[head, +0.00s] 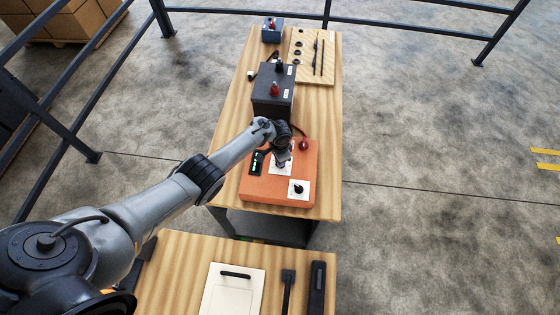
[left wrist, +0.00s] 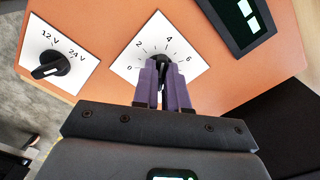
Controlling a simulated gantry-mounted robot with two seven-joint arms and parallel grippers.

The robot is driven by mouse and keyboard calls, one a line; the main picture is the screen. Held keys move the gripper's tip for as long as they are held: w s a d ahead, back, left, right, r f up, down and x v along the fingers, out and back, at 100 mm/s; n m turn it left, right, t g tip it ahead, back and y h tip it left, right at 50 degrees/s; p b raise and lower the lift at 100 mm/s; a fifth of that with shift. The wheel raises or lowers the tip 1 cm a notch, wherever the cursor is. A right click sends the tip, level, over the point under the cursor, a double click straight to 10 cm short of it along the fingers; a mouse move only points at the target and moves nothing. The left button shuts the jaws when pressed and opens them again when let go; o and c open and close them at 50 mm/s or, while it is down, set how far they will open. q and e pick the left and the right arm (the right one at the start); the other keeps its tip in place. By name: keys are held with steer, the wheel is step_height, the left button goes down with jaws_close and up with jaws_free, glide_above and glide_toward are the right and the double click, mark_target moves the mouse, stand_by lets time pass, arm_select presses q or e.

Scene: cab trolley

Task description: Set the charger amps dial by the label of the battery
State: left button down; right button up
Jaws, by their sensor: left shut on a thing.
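The orange charger (head: 255,190) lies at the near end of the far wooden table. My left gripper (head: 284,160) reaches down over it; in the left wrist view its purple fingers (left wrist: 161,64) are shut on the amps dial (left wrist: 161,60). The dial's white plate (left wrist: 140,50) shows 0, 2, 4 and 6; the knob's pointer is hidden by the fingers. The 12 V / 24 V dial (left wrist: 50,68) is beside it, also in the head view (head: 298,189). The black battery (head: 272,103) stands behind the charger; its white label (head: 288,95) is too small to read. My right gripper is not in view.
The charger's display (head: 257,163) is lit green, its digits unclear. A smaller dark battery (head: 271,33) and a tool board (head: 314,68) are at the back. A near table (head: 185,270) holds a white panel (head: 233,292) and dark tools.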

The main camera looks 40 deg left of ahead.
arm_select(q)
steer(key=m+b, duration=0.1)
steer(key=m, duration=0.2)
steer(key=shift+w+a+m, duration=0.1)
steer(key=shift+m, duration=0.3)
steer(key=m+b, duration=0.1)
steer(key=m, duration=0.1)
steer(key=shift+m, duration=0.3)
steer(key=m+b, duration=0.1)
steer(key=m, duration=0.2)
steer(key=m+b, duration=0.2)
steer(key=m, duration=0.1)
steer(key=shift+w+a+f, duration=0.1)
steer(key=shift+w+a, duration=0.05)
steer(key=m+b, duration=0.3)
steer(key=m, duration=0.2)
steer(key=shift+w+f+m+b, duration=0.1)
steer(key=shift+m+b, duration=0.2)
steer(key=shift+m, duration=0.1)
steer(key=m+b, duration=0.2)
steer(key=m, duration=0.1)
steer(key=shift+m+b, duration=0.6)
steer(key=shift+m, duration=0.1)
steer(key=c, duration=1.2)
jaws_free()
steer(key=shift+r, duration=0.2)
